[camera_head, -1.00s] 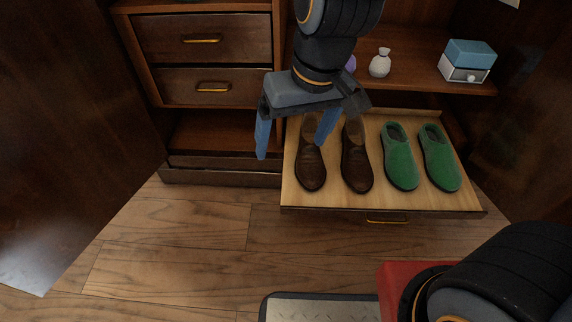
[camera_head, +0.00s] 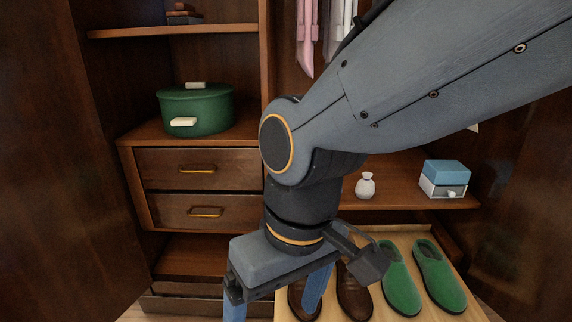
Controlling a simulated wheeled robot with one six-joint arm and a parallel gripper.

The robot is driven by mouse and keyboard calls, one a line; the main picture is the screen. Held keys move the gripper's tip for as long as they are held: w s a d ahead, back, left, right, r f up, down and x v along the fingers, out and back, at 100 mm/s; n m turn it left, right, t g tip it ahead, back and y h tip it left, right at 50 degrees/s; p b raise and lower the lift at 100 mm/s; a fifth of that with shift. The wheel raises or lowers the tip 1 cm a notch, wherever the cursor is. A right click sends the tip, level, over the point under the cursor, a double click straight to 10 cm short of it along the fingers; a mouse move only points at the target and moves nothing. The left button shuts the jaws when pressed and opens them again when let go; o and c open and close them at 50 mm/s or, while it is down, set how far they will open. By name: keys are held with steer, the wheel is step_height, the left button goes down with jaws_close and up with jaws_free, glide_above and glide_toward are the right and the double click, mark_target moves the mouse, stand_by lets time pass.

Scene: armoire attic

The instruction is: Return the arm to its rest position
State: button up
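My gripper (camera_head: 275,292) hangs pointing down in front of the armoire, at the bottom of the picture. Its two blue fingers are spread apart with nothing visible between them; the left fingertip is cut off by the lower edge. My grey arm reaches in from the upper right and hides the middle of the armoire. Behind the gripper is the pulled-out shoe drawer (camera_head: 398,240), with a pair of brown shoes (camera_head: 352,292) partly hidden by my gripper and a pair of green shoes (camera_head: 402,283) to the right.
A green round box (camera_head: 195,109) stands on the left shelf above two closed drawers (camera_head: 200,167). A small white pouch (camera_head: 365,186) and a blue-and-white box (camera_head: 444,178) sit on the right shelf. Pink and white clothes (camera_head: 307,35) hang above. Dark open doors (camera_head: 50,170) flank both sides.

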steer(key=shift+r+p, duration=0.6)
stand_by(0.4)
steer(key=d+r+m+p, duration=0.2)
steer(key=d+r+p, duration=0.5)
steer(key=p, duration=0.5)
steer(key=d+r+m+h+p, duration=0.1)
steer(key=d+r+m+p, duration=0.1)
steer(key=d+r+p, duration=0.5)
steer(key=d+r+m+p, duration=0.3)
steer(key=d+r+p, duration=0.3)
steer(key=r+p, duration=0.8)
steer(key=p, duration=0.4)
steer(key=shift+d+r+h+p, duration=0.3)
steer(key=shift+d+r+p, duration=0.05)
steer(key=shift+d+p, duration=0.05)
steer(key=shift+w+f, duration=0.1)
steer(key=shift+w, duration=0.2)
